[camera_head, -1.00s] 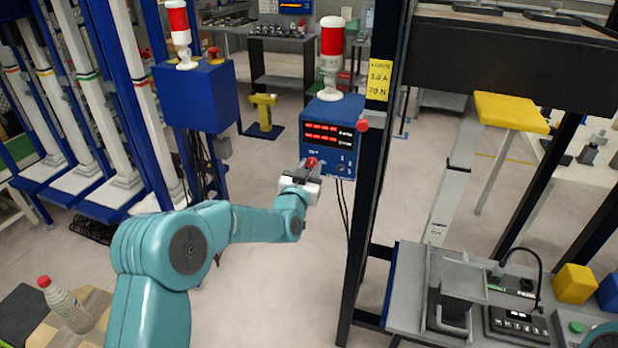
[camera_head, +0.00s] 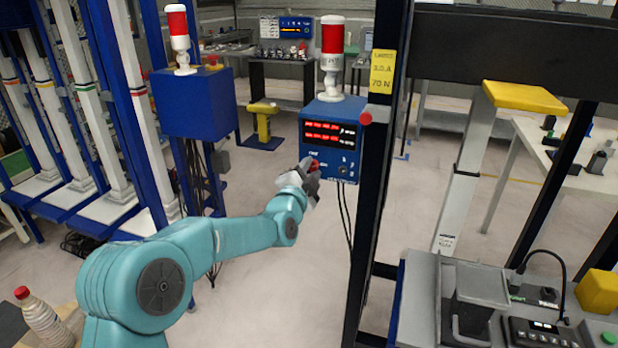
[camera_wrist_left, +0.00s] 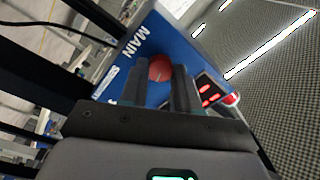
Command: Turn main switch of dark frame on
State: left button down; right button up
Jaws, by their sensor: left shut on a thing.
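The blue control box (camera_head: 318,170) on the dark frame (camera_head: 372,190) carries a lit red display (camera_head: 329,135). Its red main switch knob (camera_head: 314,165) is at the lower left of the panel, partly hidden by my gripper. In the left wrist view the red knob (camera_wrist_left: 160,68) sits between the two fingers, beside the word MAIN on the blue face (camera_wrist_left: 135,50). My left gripper (camera_head: 309,171) is shut on the knob. In the wrist view the picture is strongly tilted against the panel. My right gripper is not in view.
A red and white signal lamp (camera_head: 332,60) stands on the box. A second blue box (camera_head: 195,105) stands to the left. A grey bench (camera_head: 425,290) with devices is at lower right. A bottle (camera_head: 42,318) stands at lower left.

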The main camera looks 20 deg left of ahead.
pick_arm(q)
jog(key=shift+r+m+b, duration=0.1)
jog(key=shift+m+b, duration=0.55)
jog(key=shift+m, duration=1.65)
jog(key=c, duration=0.8)
grip_release()
jog(key=s, duration=0.5)
jog(key=s+b, duration=0.1)
jog(key=s, duration=0.5)
jog(key=s+f+b, duration=0.1)
jog(key=s, duration=0.4)
jog(key=shift+s+a, duration=0.15)
jog(key=shift+a, duration=0.15)
